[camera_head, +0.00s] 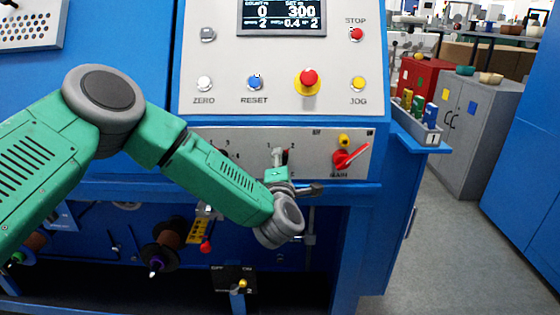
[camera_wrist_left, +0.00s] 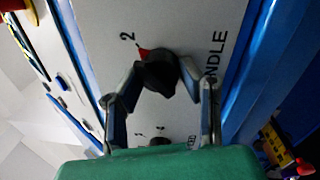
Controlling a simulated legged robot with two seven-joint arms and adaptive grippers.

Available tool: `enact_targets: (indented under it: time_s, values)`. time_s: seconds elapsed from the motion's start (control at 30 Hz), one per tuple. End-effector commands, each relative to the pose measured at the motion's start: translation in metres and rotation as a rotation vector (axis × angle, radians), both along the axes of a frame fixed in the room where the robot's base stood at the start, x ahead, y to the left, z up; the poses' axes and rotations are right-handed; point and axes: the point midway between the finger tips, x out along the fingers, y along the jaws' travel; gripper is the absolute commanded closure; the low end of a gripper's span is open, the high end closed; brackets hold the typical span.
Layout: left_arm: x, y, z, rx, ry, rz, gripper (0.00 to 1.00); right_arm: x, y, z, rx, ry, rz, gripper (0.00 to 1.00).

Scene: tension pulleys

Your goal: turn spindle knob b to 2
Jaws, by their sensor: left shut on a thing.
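The spindle knob (camera_wrist_left: 158,76) is black with a red pointer mark. In the left wrist view it sits between the fingers of my left gripper (camera_wrist_left: 160,82), which is shut on it. The red mark points toward the printed 2 (camera_wrist_left: 127,37). In the head view my left gripper (camera_head: 279,157) reaches the lower grey panel between the printed 1 and 2, and hides most of the knob there. The letters "NDLE" (camera_wrist_left: 216,52) show beside the knob; the rest of the word is covered. My right gripper is not in view.
A red main switch (camera_head: 348,158) with a yellow lamp (camera_head: 344,140) sits to the right on the same panel. Another dial with several numbers lies left of the gripper, partly behind my arm. A blue ledge (camera_head: 330,190) runs below the panel. Buttons (camera_head: 308,80) are above.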

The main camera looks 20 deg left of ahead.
Motion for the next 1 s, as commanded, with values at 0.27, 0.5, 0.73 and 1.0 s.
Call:
enact_targets:
  time_s: [0.27, 0.5, 0.73, 1.0]
  values:
    - [-0.0013, -0.0025, -0.0046, 0.03, 0.02, -0.007, 0.96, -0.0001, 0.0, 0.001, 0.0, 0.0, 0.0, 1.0]
    - [-0.0015, -0.0028, -0.0054, 0.03, 0.02, -0.008, 0.96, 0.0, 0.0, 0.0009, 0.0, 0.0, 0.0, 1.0]
    - [-0.0013, -0.0023, -0.0043, 0.03, 0.017, -0.007, 0.47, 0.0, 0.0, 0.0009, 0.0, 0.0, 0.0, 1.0]
    - [-0.004, -0.0022, -0.0021, 0.029, 0.012, -0.004, 0.47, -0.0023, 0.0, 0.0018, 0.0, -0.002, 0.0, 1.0]
